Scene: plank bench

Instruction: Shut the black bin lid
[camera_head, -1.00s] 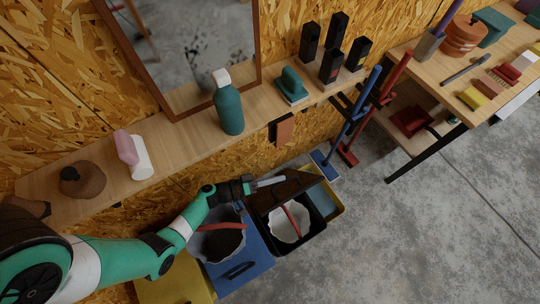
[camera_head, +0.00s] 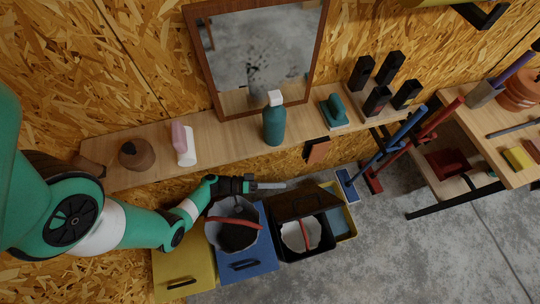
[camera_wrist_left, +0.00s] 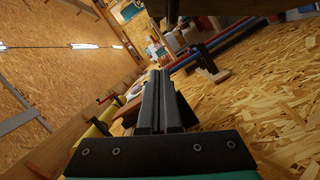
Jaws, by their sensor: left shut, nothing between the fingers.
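The black bin (camera_head: 318,251) stands on the floor below the shelf, with a pale liner and a red strip visible inside. Its dark lid (camera_head: 300,204) is raised at the wall side, so the bin is open. My left gripper (camera_head: 284,186) is just behind and left of the lid's upper edge, close to the wall. The left wrist view shows its fingers (camera_wrist_left: 160,80) together and empty. I cannot tell whether they touch the lid. My right gripper is not in view.
A blue bin (camera_head: 262,279) with a pale liner stands left of the black bin, then a yellow bin (camera_head: 185,280). The wooden shelf (camera_head: 225,145) runs above, holding a teal bottle (camera_head: 274,127). Brooms (camera_head: 395,145) stand to the right. The concrete floor in front is clear.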

